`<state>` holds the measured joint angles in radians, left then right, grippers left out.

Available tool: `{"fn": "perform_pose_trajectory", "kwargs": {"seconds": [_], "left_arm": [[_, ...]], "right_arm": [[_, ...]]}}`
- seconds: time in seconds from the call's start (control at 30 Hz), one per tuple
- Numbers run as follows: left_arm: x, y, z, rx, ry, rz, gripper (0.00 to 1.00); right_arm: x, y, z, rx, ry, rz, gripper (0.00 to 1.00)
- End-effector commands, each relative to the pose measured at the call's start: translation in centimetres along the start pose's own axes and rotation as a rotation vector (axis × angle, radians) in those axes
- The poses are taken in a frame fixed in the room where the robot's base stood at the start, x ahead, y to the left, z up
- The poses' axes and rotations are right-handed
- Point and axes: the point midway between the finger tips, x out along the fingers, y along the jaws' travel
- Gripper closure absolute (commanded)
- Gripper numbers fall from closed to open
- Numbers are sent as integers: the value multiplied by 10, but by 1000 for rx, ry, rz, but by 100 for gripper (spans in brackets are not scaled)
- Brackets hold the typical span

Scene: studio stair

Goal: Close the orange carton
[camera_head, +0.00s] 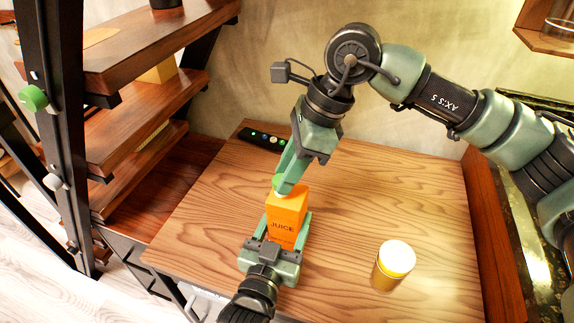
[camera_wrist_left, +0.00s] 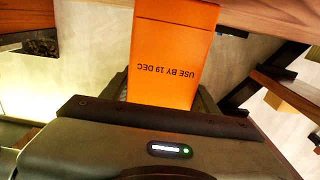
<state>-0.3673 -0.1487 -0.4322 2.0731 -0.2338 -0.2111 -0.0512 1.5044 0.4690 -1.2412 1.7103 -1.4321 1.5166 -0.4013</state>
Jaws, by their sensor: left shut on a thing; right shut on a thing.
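In the left wrist view the carton (camera_wrist_left: 170,58) appears close between the fingers, with "USE BY 19 DEC" upside down.
A yellow jar (camera_head: 391,272) with a white lid stands on the table (camera_head: 400,190) to the right. A black strip (camera_head: 262,139) with green lights lies at the back left. A wooden shelf (camera_head: 140,120) stands to the left. The table's right side is mostly clear.

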Motion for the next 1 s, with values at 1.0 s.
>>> {"fn": "perform_pose_trajectory", "kwargs": {"seconds": [1.0], "left_arm": [[0, 0, 0, 0, -1, 0, 100]], "right_arm": [[9, 0, -4, 0, -1, -1, 100]]}}
